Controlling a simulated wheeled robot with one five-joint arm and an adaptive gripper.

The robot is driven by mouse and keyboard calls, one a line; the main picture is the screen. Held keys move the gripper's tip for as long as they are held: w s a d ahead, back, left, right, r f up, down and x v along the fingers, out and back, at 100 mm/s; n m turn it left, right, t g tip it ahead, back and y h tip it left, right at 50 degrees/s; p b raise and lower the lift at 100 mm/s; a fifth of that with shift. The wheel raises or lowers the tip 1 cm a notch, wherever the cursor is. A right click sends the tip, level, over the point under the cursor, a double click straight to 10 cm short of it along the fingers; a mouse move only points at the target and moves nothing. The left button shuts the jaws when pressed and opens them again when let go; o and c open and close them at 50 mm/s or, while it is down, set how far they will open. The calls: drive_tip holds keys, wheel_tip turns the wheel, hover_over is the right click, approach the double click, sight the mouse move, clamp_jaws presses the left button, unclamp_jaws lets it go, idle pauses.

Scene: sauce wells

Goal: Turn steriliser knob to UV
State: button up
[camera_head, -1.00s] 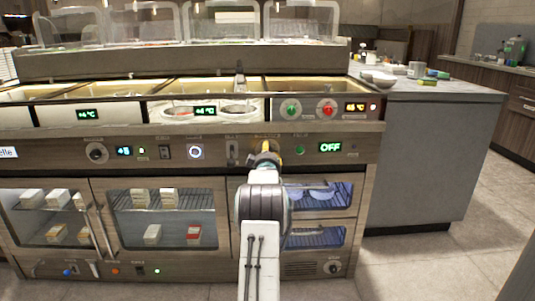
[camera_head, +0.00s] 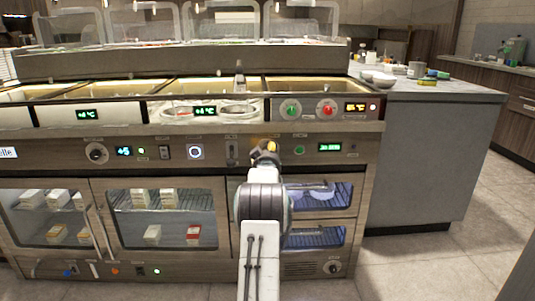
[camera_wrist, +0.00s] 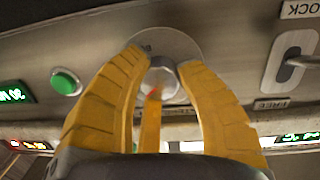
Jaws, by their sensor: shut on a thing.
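The steriliser knob (camera_wrist: 162,78) is a round silver knob on a round plate, with a red mark on its face, in the wrist view. My gripper (camera_wrist: 160,68) has its yellow fingers closed around the knob's sides. In the head view my gripper (camera_head: 266,148) is at the panel, and my wrist hides the knob there. The steriliser display (camera_head: 330,147) right of the knob shows small green text that I cannot read. It also shows in the wrist view (camera_wrist: 14,93), tilted.
A green button (camera_head: 299,150) sits between the knob and the display; it also shows in the wrist view (camera_wrist: 65,82). A slide latch (camera_wrist: 290,60) marked LOCK and FREE is on the knob's other side. Lit cabinet drawers (camera_head: 320,195) are below.

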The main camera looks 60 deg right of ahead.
idle(0.4)
drive_tip(key=o, duration=1.2)
drive_tip(key=shift+w, duration=0.1)
drive_tip(key=shift+a, duration=0.1)
drive_tip(key=shift+v, duration=6)
drive_tip(key=shift+r, duration=0.1)
